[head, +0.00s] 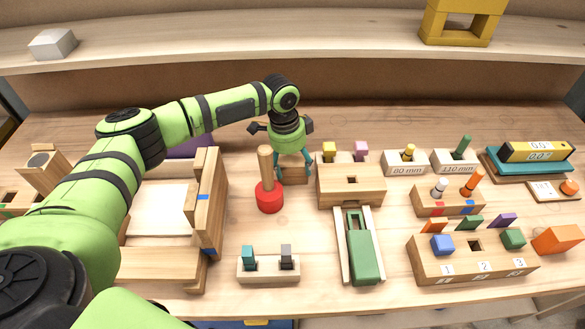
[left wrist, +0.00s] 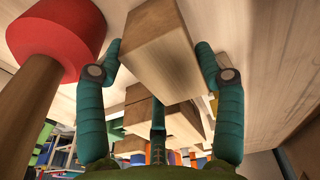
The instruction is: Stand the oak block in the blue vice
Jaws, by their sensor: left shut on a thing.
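The oak block (head: 292,174) is a plain light-brown wooden block at the back middle of the bench, just right of the red-based mallet. My left gripper (head: 293,165) points down over it and is shut on it, with one teal finger on each side. In the left wrist view the block (left wrist: 158,55) lies between the two fingertips. I cannot tell whether its underside touches the bench. A wooden vice-like frame with a blue mark (head: 210,205) stands left of the mallet; I cannot tell surely that it is the blue vice. My right gripper is not in view.
The mallet (head: 268,196) stands close left of the gripper; its red head (left wrist: 58,35) also shows in the left wrist view. A wooden block with yellow and purple pegs (head: 350,185) is close on the right. Several peg holders fill the right side.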

